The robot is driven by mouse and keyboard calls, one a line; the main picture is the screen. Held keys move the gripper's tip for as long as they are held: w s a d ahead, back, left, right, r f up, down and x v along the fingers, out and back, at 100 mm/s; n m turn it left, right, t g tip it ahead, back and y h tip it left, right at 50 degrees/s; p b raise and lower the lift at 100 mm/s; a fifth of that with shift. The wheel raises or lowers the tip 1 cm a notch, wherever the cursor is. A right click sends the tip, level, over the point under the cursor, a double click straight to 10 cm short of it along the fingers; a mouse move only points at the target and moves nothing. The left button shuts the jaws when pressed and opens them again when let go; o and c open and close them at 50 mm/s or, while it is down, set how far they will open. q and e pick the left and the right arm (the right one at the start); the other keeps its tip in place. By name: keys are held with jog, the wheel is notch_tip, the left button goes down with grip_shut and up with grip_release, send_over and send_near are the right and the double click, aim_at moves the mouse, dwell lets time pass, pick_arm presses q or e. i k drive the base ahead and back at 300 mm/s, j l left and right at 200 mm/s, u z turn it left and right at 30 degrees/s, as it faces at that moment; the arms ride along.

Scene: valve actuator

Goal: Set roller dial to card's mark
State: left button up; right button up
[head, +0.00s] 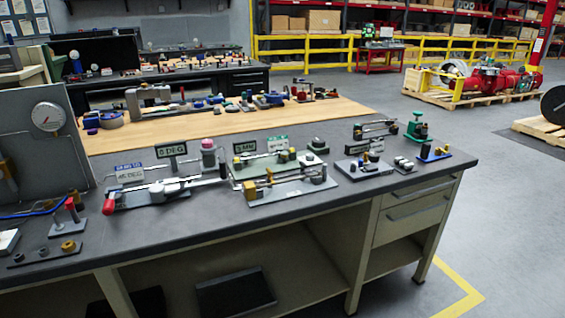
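Several small fixtures with cards stand on the dark workbench top (300,203). A blue-and-white card (130,172), reading something like "45 DEG", stands by a fixture with a red-ended handle (109,204). A dark sign (172,150), apparently "0 DEG", stands behind it. A sign reading about "5 MM" (245,147) and a pale green card (278,143) stand by a middle fixture with brass parts (268,182). Another sign (361,130) and small card (376,146) stand farther right. I cannot tell which part is the roller dial. Neither gripper is in view.
A grey panel with a round gauge (48,116) stands at the left end. A green device (417,126) sits near the right end. A wooden-topped bench (325,108) with many parts lies behind. The bench's front strip is mostly clear.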

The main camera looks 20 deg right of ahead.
aim_at(309, 157)
jog(key=i+l+u, duration=0.25)
jog(key=l, duration=0.55)
jog(key=i+l+u, duration=0.1)
jog(key=l+u, duration=0.15)
jog(key=l, duration=0.55)
jog(key=l+u, duration=0.25)
jog(key=l, duration=0.55)
jog(key=i, duration=0.05)
